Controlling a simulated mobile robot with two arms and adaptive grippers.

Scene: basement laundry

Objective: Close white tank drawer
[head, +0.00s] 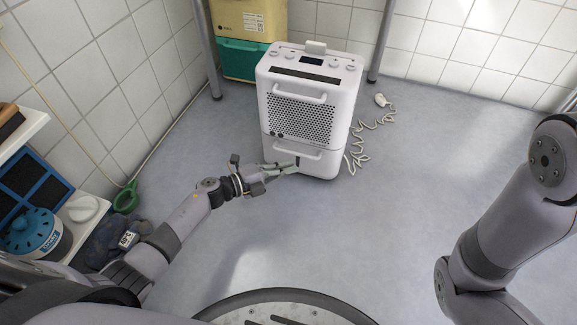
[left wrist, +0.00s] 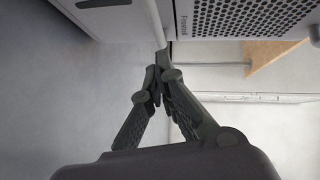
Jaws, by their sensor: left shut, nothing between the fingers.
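The white dehumidifier (head: 307,97) stands upright on the floor. Its white tank drawer (head: 318,162) forms the lower part, with a handle across the front. In the left wrist view, the drawer (left wrist: 118,22) is at the top, beside a narrow dark seam and the grille of the body (left wrist: 235,18). My left gripper (head: 294,165) is shut and empty, its fingertips at the drawer's front near the handle. It also shows in the left wrist view (left wrist: 158,74); I cannot tell whether the tips touch. My right gripper is out of view.
A white coiled cord (head: 360,145) lies right of the dehumidifier. A yellow and green container (head: 243,60) stands behind it on the left. A shelf with a blue tub (head: 35,235) is at the left wall.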

